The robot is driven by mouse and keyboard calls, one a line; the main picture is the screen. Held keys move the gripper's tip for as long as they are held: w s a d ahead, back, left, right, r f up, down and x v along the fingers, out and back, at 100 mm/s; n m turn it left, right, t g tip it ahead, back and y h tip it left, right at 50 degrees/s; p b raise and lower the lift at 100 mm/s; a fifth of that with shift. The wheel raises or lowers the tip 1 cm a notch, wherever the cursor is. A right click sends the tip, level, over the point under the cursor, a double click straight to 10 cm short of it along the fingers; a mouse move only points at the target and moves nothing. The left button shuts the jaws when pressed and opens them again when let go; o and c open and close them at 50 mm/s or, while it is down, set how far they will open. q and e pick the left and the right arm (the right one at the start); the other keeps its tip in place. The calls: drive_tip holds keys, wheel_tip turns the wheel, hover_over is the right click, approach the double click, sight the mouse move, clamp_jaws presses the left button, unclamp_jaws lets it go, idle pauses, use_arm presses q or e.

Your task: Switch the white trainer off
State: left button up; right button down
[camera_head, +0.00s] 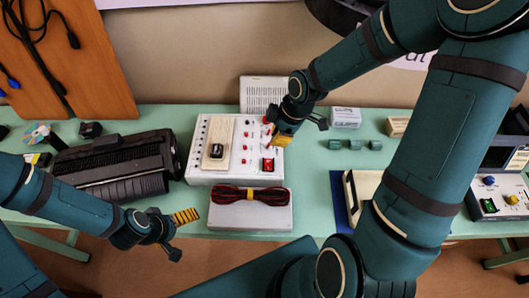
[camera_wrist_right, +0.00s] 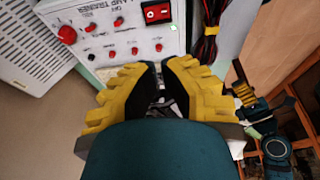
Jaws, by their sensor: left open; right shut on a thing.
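The white trainer (camera_head: 200,160) stands on the green table, its panel facing up, with red knobs and small jacks. Its red rocker switch (camera_head: 268,165) is near the front right corner of the panel; it also shows at the top of the right wrist view (camera_wrist_right: 156,13). I cannot tell which side is pressed. My right gripper (camera_head: 281,141) is low over the trainer's right edge, behind the switch and apart from it. In the wrist view its yellow fingers (camera_wrist_right: 160,75) are nearly together on something small that I cannot make out. My left gripper (camera_head: 182,235) is open and empty, in front of the table.
A grey box with red-black leads (camera_head: 250,215) lies in front of the trainer. A black machine (camera_head: 120,165) stands to its left, a white vented box (camera_head: 263,93) behind it. Small green blocks (camera_head: 354,145) and a white box (camera_head: 346,117) are to the right.

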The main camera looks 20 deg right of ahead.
sight(265, 163)
drive_tip(key=shift+f, duration=0.15)
drive_tip(key=x, duration=0.4)
drive_tip(key=b+x, duration=0.1)
drive_tip(key=x, duration=0.7)
drive_tip(key=shift+s+d+f+b, duration=0.1)
drive_tip(key=shift+d+f+b, duration=0.2)
drive_tip(key=shift+f+b, duration=0.15)
drive_tip(key=shift+f, duration=0.5)
